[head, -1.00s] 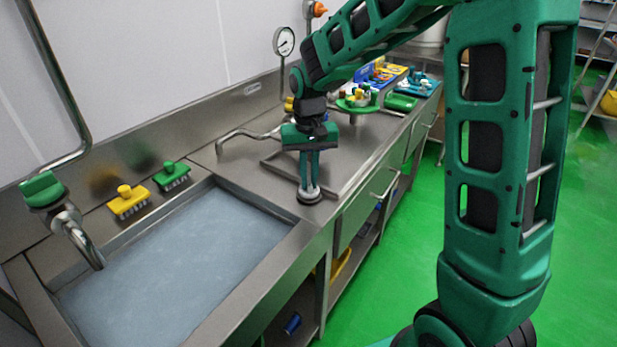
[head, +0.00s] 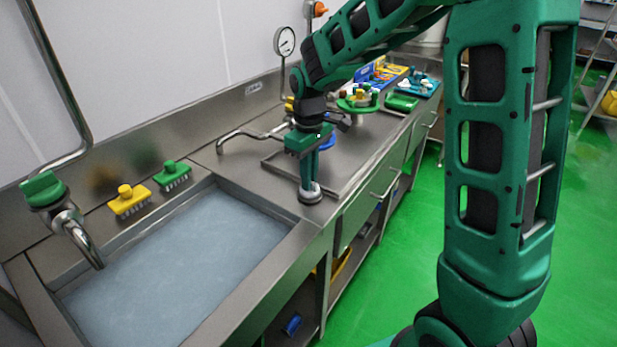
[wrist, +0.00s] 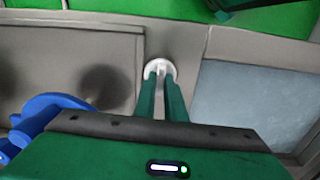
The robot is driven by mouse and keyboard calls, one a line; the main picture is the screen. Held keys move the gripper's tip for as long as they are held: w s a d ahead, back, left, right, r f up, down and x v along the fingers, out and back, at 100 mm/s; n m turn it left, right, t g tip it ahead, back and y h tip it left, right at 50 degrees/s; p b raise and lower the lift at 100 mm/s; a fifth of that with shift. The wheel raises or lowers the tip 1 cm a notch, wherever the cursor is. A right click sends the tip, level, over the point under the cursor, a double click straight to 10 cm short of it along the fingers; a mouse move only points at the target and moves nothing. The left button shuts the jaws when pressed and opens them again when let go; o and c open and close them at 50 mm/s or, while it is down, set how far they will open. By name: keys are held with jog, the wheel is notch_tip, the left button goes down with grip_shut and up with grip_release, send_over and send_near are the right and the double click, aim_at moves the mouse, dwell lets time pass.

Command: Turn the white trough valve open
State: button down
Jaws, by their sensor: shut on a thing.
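The white trough valve (wrist: 161,66) is a small round white knob on the steel counter, near the front edge beside the trough. In the head view its white and grey base (head: 309,194) shows under the fingers. My gripper (head: 309,185) points straight down from above with its green fingers close together. In the wrist view my gripper (wrist: 162,78) is shut on the middle bar of the knob, whose white rim shows around the fingertips. The exact turn of the valve is hard to read.
The water-filled trough (head: 287,235) lies left of the valve. A bent steel tap (head: 238,136) and a blue thing (wrist: 45,112) stand close to my gripper. Green floor lies in front.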

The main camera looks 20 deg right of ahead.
jog(key=shift+w+r+n, duration=0.15)
jog(key=shift+w+n, duration=0.1)
jog(key=shift+n, duration=0.15)
jog(key=shift+d, duration=0.1)
jog(key=c, duration=1.9)
grip_release()
jog(key=shift+o, duration=0.4)
jog(key=shift+s, duration=0.1)
notch_tip(320, 180, up, 11)
jog(key=shift+f, duration=0.2)
